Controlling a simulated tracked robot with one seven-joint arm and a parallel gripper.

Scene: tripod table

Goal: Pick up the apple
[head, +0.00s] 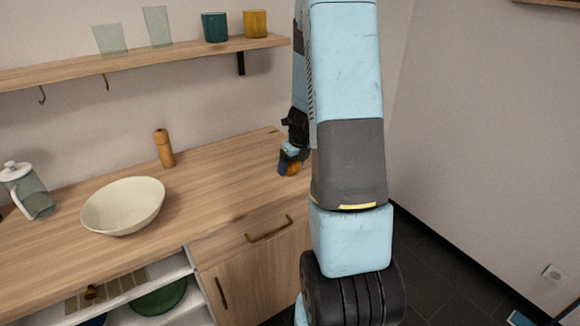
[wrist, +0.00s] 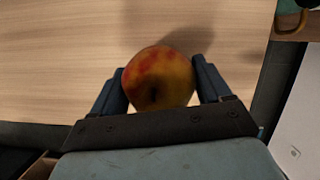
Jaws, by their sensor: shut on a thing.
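The apple (wrist: 160,76), red and yellow, sits between the two fingers of my gripper (wrist: 160,90) in the wrist view. The fingers are shut on it, one on each side. In the head view my gripper (head: 289,160) is over the right end of the wooden counter, and the apple (head: 293,169) shows as a small orange patch at its fingers. My arm partly hides this area. The apple's shadow falls on the wood in the wrist view; I cannot tell whether the apple touches the counter.
A cream bowl (head: 123,206), a wooden mill (head: 164,148) and a glass press (head: 28,190) stand on the counter (head: 215,185), left of my gripper. A shelf (head: 140,60) with cups runs above. The counter between mill and gripper is clear.

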